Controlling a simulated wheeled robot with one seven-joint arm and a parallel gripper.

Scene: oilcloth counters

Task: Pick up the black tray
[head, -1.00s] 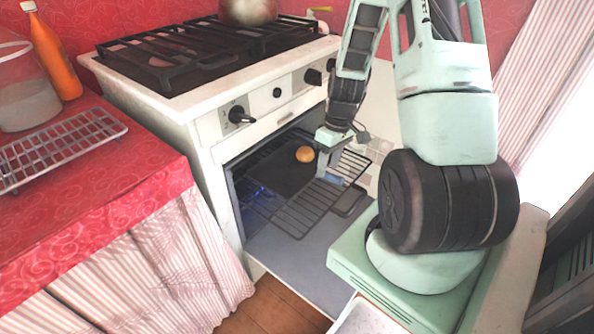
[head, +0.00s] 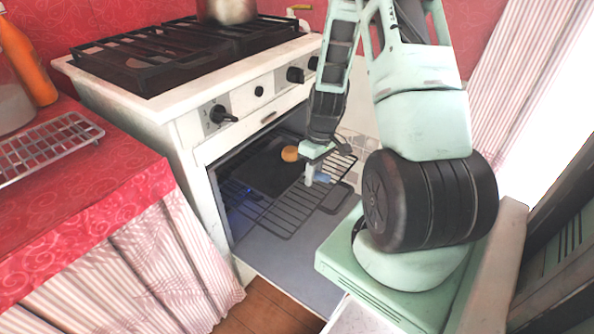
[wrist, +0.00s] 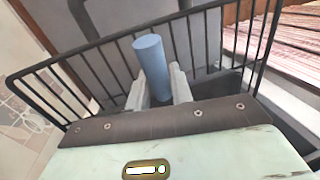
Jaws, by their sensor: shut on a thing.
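A flat black tray (head: 268,172) lies on a wire rack inside the open oven, with a round orange-brown bun (head: 290,153) at its far right part. My gripper (head: 313,177) is low over the rack, to the right of the tray. In the wrist view my gripper (wrist: 158,92) is shut on a short blue cylinder (wrist: 150,56), which stands between the two pale fingers. The blue piece also shows in the head view (head: 323,178). I cannot tell whether it is joined to the tray. The tray is not clearly seen in the wrist view.
The wire rack (head: 285,215) extends out over the lowered grey oven door (head: 290,262). The stove knobs (head: 222,114) and a pot (head: 228,10) are above. A red-clothed counter (head: 90,200) on the left holds a cooling rack (head: 45,147) and an orange bottle (head: 28,60).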

